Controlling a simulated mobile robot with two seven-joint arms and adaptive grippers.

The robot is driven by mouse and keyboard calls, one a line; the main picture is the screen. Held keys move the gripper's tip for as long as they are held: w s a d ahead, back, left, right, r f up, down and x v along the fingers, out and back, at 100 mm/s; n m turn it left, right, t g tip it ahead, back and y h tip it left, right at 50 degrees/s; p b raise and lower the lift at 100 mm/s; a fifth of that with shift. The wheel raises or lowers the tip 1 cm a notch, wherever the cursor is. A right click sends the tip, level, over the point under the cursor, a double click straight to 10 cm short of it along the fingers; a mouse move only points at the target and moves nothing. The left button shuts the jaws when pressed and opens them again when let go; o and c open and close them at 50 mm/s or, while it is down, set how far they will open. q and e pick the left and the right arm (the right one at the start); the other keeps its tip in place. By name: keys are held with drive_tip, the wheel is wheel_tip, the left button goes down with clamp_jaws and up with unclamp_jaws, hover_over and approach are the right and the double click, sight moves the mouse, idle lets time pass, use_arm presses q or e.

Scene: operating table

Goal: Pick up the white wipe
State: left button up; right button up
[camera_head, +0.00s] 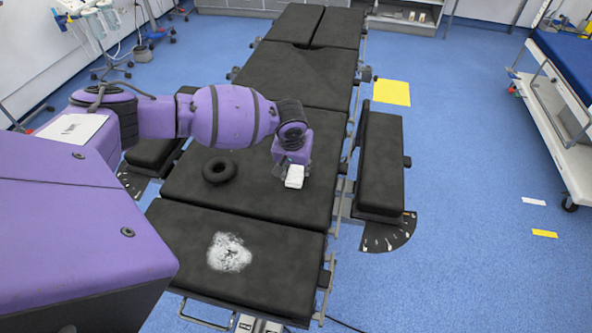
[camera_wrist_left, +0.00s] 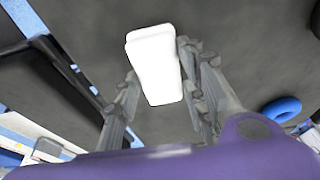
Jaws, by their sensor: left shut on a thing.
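The white wipe (camera_head: 294,176) is a small white block at the end of my left arm, over the black operating table (camera_head: 262,190). In the left wrist view the wipe (camera_wrist_left: 155,65) sits between the two fingers of my left gripper (camera_wrist_left: 160,95), which is shut on it. In the head view the left gripper (camera_head: 291,163) is mostly hidden by the wrist above it. I cannot tell whether the wipe touches the table or is just above it. My right gripper does not show.
A whitish stain (camera_head: 229,252) marks the near table section. A padded arm board (camera_head: 380,165) stands to the right.

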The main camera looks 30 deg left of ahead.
use_arm(q)
drive_tip(key=s+r, duration=0.1)
drive_tip(key=r, duration=0.1)
drive_tip(key=s+d+r, duration=0.1)
drive_tip(key=r, duration=0.2)
drive_tip(key=s+r+p, duration=0.1)
drive_tip(key=r, duration=0.1)
drive_tip(key=shift+s+d+r, duration=0.15)
drive_tip(key=shift+s+d, duration=0.2)
drive_tip(key=s+d+r+p, duration=0.1)
drive_tip(key=s+d+r, duration=0.3)
drive_tip(key=s, duration=0.5)
drive_tip(key=shift+r, duration=0.25)
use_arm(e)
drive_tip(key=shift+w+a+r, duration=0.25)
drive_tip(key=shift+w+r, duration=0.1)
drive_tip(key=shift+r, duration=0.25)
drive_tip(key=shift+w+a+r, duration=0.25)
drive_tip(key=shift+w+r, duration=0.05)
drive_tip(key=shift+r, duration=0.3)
